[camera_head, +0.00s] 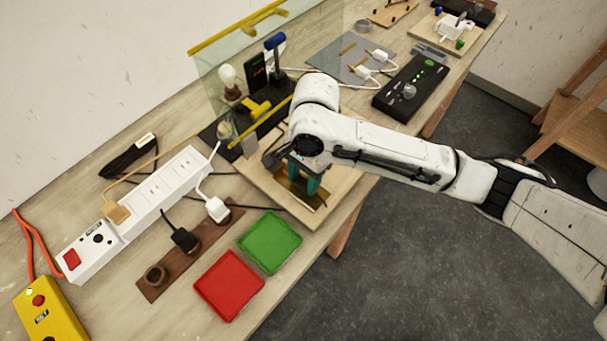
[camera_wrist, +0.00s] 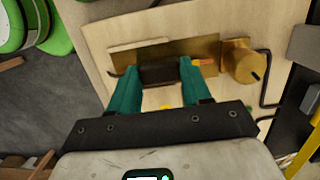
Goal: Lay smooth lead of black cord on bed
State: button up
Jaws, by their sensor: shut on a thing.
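My gripper (camera_head: 304,183) is over the pale wooden board (camera_head: 318,215), pointing down. In the wrist view its teal fingers (camera_wrist: 158,78) are shut on a dark block (camera_wrist: 160,74), in front of a flat brass plate, which I take as the bed (camera_wrist: 205,46). I cannot tell whether the block touches the plate. A brass knob (camera_wrist: 240,64) stands at the plate's right end. Thin black cord (camera_wrist: 265,88) shows right of the knob, and a short dark piece shows left of the fingers. I cannot tell its smooth lead apart. In the head view my arm hides part of the board.
Left of the board are a white power strip (camera_head: 150,203), a brown strip with a black plug (camera_head: 184,239) and a white plug (camera_head: 216,208). A red tray (camera_head: 229,286) and a green tray (camera_head: 270,242) lie in front. A glass panel (camera_head: 225,85) stands behind.

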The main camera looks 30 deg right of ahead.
jog(key=shift+f, duration=0.2)
dwell(0.3)
jog(key=o, duration=1.1)
jog(key=shift+r, duration=0.1)
notch_tip(320, 180, up, 10)
jog(key=d, duration=0.1)
jog(key=shift+w+d+r, duration=0.25)
